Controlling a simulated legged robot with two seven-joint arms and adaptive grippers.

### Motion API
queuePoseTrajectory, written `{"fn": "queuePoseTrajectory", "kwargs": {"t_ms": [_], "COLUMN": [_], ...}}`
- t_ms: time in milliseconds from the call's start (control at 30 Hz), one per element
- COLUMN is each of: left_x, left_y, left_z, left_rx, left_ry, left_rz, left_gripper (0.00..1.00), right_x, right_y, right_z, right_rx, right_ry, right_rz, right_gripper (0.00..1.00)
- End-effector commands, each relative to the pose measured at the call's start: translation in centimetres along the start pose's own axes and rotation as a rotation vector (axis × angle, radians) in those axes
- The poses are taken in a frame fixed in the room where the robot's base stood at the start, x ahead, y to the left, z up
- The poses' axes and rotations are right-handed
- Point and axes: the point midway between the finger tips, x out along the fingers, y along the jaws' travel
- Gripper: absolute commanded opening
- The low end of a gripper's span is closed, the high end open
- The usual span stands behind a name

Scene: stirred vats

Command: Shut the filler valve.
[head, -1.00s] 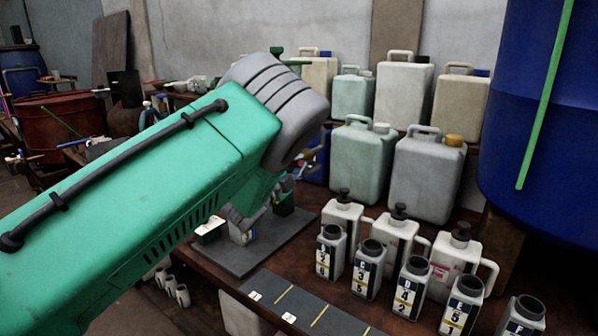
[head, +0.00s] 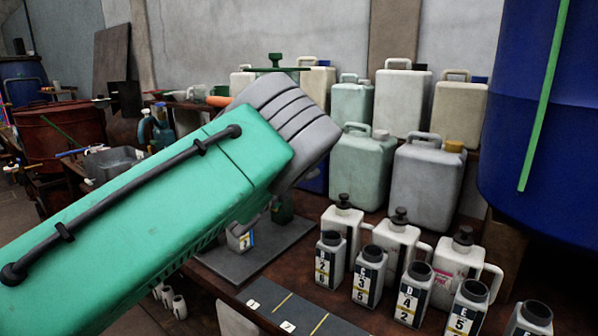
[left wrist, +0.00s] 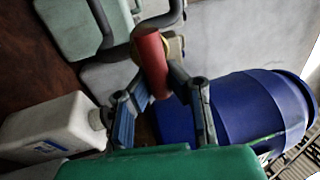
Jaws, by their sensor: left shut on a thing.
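In the left wrist view, my left gripper (left wrist: 158,90) has its two fingers on either side of a red cylindrical grip (left wrist: 152,60) and is shut on it. This grip looks like the handle of the filler valve. In the head view, my green left arm and grey wrist cover most of the filler. Its green top with a crossbar (head: 276,69) shows above the wrist. A green lower part (head: 283,208) shows below it, over a dark base plate (head: 235,266). The valve body and the fingertips' contact are hidden there. My right gripper is in neither view.
Open-necked labelled bottles (head: 366,275) and white capped jugs (head: 398,240) stand in rows right of the plate. Large canisters (head: 362,165) stand behind. A big blue vat (head: 540,120) is at the right. A blue barrel (left wrist: 255,108) shows in the wrist view.

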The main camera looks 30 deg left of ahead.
Motion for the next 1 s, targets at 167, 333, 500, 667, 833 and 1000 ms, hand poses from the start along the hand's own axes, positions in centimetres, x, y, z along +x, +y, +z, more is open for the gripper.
{"fn": "queuePoseTrajectory", "kwargs": {"t_ms": [167, 333, 500, 667, 833, 1000], "left_x": [-0.4, -0.2, -0.7, -3.0, -6.8, -10.0], "left_y": [0.7, 0.4, 0.3, 0.3, 0.5, 0.5], "left_z": [0.3, 0.1, 0.1, 0.1, 0.3, 0.3], "left_rx": [-0.001, 0.000, 0.000, 0.000, -0.001, -0.001], "left_ry": [-0.009, -0.006, -0.005, -0.007, -0.010, -0.009], "left_rz": [0.015, 0.010, 0.008, 0.009, 0.013, 0.013], "left_gripper": [0.37, 0.37, 0.37, 0.37, 0.37, 0.37], "right_x": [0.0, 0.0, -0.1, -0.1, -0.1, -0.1], "right_y": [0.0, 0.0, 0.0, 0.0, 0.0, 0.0], "right_z": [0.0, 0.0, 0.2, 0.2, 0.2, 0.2], "right_rx": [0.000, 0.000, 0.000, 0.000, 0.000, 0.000], "right_ry": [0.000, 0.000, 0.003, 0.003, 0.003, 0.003], "right_rz": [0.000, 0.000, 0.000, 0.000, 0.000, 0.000], "right_gripper": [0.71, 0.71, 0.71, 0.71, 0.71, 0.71]}}
